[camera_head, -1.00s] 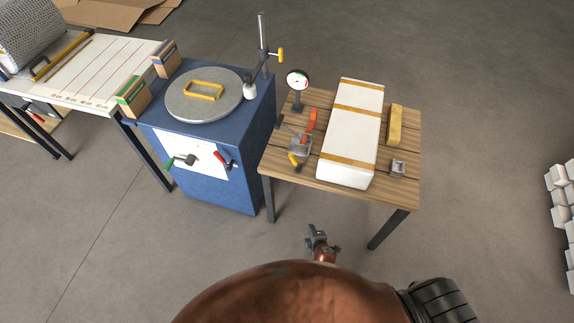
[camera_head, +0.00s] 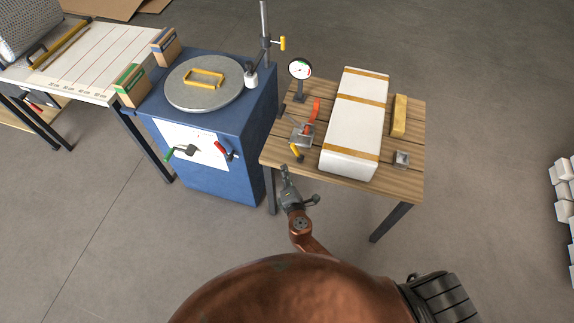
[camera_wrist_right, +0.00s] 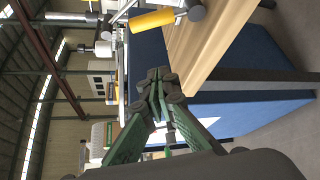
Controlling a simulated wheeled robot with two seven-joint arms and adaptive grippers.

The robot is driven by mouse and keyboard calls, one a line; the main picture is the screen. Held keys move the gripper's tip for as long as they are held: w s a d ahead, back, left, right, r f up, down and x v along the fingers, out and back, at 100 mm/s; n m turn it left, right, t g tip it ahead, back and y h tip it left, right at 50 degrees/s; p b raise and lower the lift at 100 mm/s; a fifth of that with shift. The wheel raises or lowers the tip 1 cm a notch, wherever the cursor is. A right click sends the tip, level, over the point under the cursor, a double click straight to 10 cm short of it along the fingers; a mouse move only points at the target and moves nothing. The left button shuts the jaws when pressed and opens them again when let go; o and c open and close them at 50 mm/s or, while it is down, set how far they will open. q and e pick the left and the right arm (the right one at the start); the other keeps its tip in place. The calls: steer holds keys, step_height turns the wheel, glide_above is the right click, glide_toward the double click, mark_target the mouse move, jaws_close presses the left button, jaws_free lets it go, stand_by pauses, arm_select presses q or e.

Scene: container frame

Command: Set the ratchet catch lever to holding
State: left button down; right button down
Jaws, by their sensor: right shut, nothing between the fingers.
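On the wooden table (camera_head: 405,183), a small grey device (camera_head: 302,134) carries a long red lever (camera_head: 313,110) and a short yellow-handled lever (camera_head: 296,152). A red-handled lever (camera_head: 224,149) and a green-handled crank (camera_head: 182,152) are on the blue cabinet's front. No readable label shows which one is the ratchet catch lever. My right gripper (camera_head: 285,170) is shut and empty, just in front of the table's near left edge, below the yellow lever. In the right wrist view, its closed fingertips (camera_wrist_right: 160,84) are apart from the yellow handle (camera_wrist_right: 152,20). My left gripper is out of view.
A white box with tan straps (camera_head: 353,132), a yellow block (camera_head: 398,115) and a small metal part (camera_head: 401,159) are on the table. A dial gauge (camera_head: 300,70) stands behind the device. The blue cabinet (camera_head: 225,190) with a round plate (camera_head: 190,98) stands left.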

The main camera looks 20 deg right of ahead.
mark_target(297, 152)
steer(key=b+x, duration=0.1)
steer(key=x, duration=0.7)
steer(key=shift+w+f, duration=0.2)
steer(key=shift+w, duration=0.1)
steer(key=d+r, duration=0.1)
steer(key=s+d+p, duration=0.1)
steer(key=d, duration=0.1)
steer(key=shift+s+r, duration=0.15)
steer(key=shift+r, duration=0.25)
steer(key=shift+s+d, duration=0.1)
steer(key=shift+d, duration=0.1)
steer(key=shift+f, duration=0.1)
